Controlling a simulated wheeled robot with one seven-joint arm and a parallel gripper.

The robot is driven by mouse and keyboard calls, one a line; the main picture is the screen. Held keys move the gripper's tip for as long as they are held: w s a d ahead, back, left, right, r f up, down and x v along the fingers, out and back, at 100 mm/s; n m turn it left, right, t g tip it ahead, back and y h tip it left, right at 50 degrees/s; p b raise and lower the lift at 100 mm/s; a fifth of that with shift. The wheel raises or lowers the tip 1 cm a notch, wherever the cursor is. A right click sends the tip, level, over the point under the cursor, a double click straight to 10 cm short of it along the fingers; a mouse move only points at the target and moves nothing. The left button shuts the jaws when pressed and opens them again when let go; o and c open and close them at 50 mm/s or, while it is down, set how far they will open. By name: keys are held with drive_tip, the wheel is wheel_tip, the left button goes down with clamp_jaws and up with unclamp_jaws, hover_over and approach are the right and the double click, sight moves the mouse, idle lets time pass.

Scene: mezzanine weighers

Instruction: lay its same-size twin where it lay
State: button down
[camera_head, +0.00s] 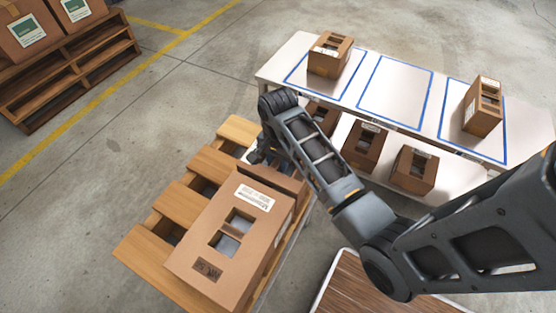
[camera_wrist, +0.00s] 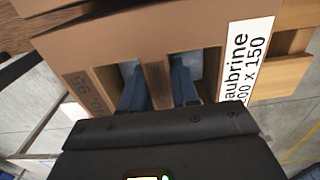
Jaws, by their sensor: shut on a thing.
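My gripper (camera_wrist: 158,90) is shut on the bar between two square openings of a brown cardboard box (camera_wrist: 98,66). One finger reaches into each opening. The box has a white label (camera_wrist: 248,60) ending in "aubrine" and "00 x 150". In the head view this box (camera_head: 277,182) is largely hidden by my arm, just behind a large carton; I cannot tell whether it is lifted. The table (camera_head: 397,88) has three blue-outlined areas. A box (camera_head: 330,55) stands in the left one and a box (camera_head: 483,106) in the right one. The middle one is empty.
The large carton (camera_head: 205,238) with two openings lies on a wooden pallet (camera_head: 150,242). Several boxes, among them one box (camera_head: 364,146) and another (camera_head: 414,170), stand on the shelf under the table. A dark pallet (camera_head: 75,75) with cartons is at far left.

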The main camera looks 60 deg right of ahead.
drive_tip(key=shift+f, duration=0.2)
drive_tip(key=c, duration=0.8)
unclamp_jaws()
